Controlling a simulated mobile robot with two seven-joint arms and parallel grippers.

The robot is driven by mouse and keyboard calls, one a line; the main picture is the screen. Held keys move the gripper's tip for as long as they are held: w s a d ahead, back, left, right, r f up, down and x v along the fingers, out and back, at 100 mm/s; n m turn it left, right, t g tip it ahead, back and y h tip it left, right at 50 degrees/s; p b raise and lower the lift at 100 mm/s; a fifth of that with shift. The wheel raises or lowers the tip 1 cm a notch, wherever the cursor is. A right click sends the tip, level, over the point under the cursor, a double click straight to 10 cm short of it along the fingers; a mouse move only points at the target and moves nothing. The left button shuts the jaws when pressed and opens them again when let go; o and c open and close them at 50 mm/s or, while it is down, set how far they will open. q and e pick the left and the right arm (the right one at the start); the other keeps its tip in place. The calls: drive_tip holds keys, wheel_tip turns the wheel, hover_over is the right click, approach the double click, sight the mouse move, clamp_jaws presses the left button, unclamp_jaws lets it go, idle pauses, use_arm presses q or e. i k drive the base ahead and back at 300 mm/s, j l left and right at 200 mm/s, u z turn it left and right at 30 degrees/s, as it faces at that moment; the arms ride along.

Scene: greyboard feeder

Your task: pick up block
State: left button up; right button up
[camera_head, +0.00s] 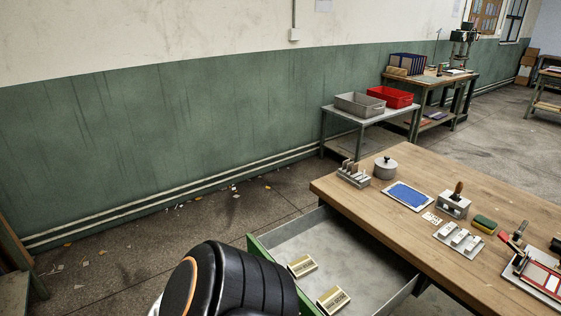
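Two small brass-coloured blocks with dark lettering lie in an open grey drawer (340,238) with a green front. One block (302,266) is near the drawer's left front side. The other block (333,300) is nearer to me, close to the bottom edge of the picture. A black arm link of mine fills the bottom centre and covers part of the drawer front. Neither gripper can be seen, so what they hold is hidden.
The drawer's right-hand floor is bare. Grey and red bins stand behind.

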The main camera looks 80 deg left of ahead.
sight(305, 265)
drive_tip(key=k+l+u, duration=0.1)
drive_tip(key=u, duration=2.1)
drive_tip(key=k, duration=0.05)
